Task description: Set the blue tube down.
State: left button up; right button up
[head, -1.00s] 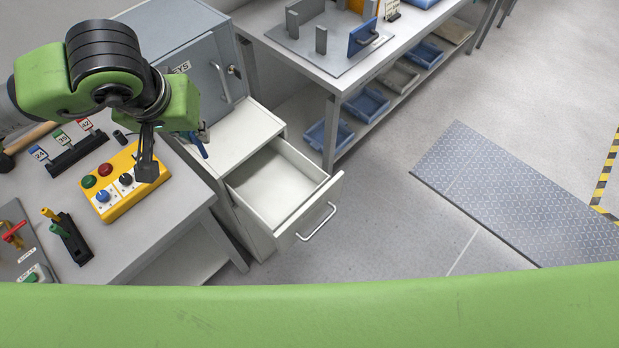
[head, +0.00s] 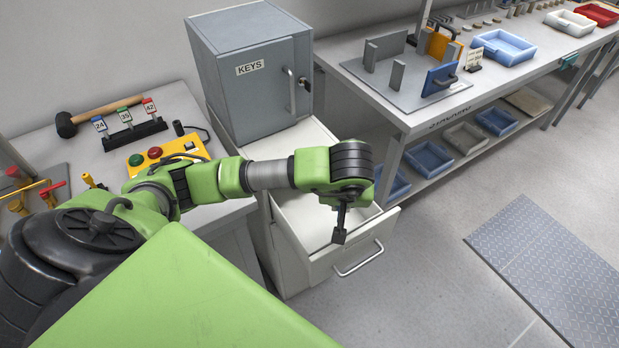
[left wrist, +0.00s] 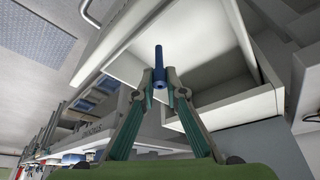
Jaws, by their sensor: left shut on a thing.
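The blue tube (left wrist: 158,64) shows in the left wrist view, pinched between the fingertips of my left gripper (left wrist: 160,84). The gripper is shut on it, and the tube's far end extends beyond the fingertips. Behind the tube is the pale interior of the open drawer (left wrist: 205,50); I cannot tell how high the tube is above its floor. My right gripper is in neither view.
A grey key cabinet (head: 255,85) stands on the drawer unit. A yellow button box (head: 185,150) and a numbered rack (head: 135,133) are on the left table. A bench (head: 400,115) with blue trays stands right of the drawer. The floor at right is open.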

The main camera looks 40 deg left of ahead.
pick_arm(q)
jog(key=w+a+f+b, duration=0.1)
jog(key=a+f+b, duration=0.1)
jog(key=a, duration=0.2)
jog(key=w+a+f+b, duration=0.2)
jog(key=a+f, duration=0.1)
jog(key=a, duration=0.1)
jog(key=w+a+f+b, duration=0.2)
jog(key=a+f, duration=0.1)
jog(key=a, duration=0.1)
jog(key=shift+a+f, duration=0.1)
jog(key=shift+a, duration=0.05)
jog(key=shift+a+f, duration=0.15)
jog(key=shift+a, duration=0.15)
jog(key=shift+w, duration=0.1)
jog(key=shift+f+b, duration=0.15)
jog(key=shift+b, duration=0.25)
jog(key=o, duration=0.5)
